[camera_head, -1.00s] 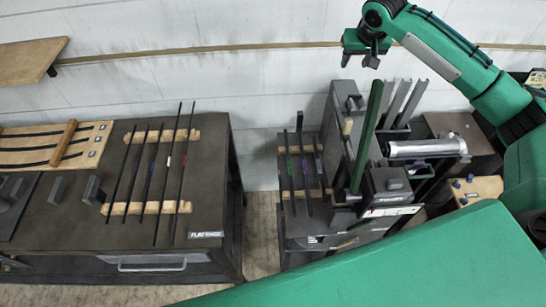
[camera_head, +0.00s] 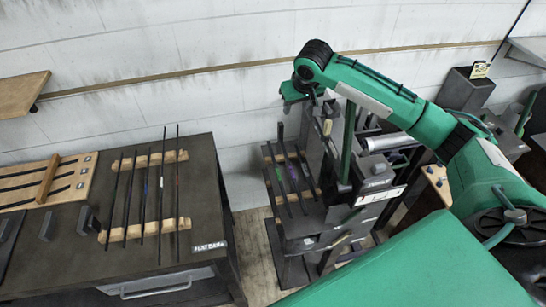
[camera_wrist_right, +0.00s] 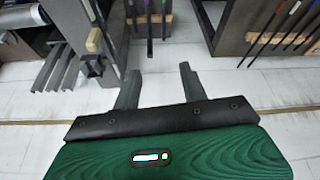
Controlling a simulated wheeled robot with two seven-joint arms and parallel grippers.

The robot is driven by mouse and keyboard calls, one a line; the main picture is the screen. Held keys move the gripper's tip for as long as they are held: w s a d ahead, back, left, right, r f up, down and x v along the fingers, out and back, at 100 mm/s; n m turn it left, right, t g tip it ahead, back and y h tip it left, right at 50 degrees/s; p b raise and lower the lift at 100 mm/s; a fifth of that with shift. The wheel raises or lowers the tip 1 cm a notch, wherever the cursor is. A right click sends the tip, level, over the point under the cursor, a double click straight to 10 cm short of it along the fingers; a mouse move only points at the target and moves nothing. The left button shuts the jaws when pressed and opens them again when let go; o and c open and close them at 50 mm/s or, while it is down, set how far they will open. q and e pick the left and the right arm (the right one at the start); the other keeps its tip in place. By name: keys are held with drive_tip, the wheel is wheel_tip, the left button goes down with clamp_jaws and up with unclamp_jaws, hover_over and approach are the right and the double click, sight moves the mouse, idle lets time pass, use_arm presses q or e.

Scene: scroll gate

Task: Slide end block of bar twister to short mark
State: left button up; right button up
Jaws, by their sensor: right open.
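The dark machine at centre right, seemingly the bar twister, shows a labelled block (camera_head: 375,172) and a tall green lever (camera_head: 348,140) in the head view. A pale-yellow handle (camera_head: 327,127) stands beside the lever; it also shows in the right wrist view (camera_wrist_right: 94,40). I cannot make out the end block or the short mark. My right gripper (camera_head: 304,97) is above and behind the machine, near the wall. In the right wrist view, its two fingers (camera_wrist_right: 158,84) are apart with nothing between them. My left gripper is not in view.
A small rack (camera_head: 289,178) with several dark rods stands left of the machine. A larger dark bench (camera_head: 205,215) with rods on wooden rests is farther left, across a floor gap. A metal cylinder (camera_head: 391,140) lies behind the machine. The white wall (camera_head: 220,95) is close behind.

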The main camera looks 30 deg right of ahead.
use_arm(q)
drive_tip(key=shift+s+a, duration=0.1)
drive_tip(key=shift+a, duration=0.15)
use_arm(e)
drive_tip(key=s+a+f+n+y, duration=0.1)
drive_tip(key=s+a+f+n, duration=0.2)
drive_tip(key=s+a+f, duration=0.4)
drive_tip(key=a+f, duration=0.2)
drive_tip(key=a, duration=0.2)
drive_tip(key=shift+s, duration=0.15)
drive_tip(key=shift+f, duration=0.1)
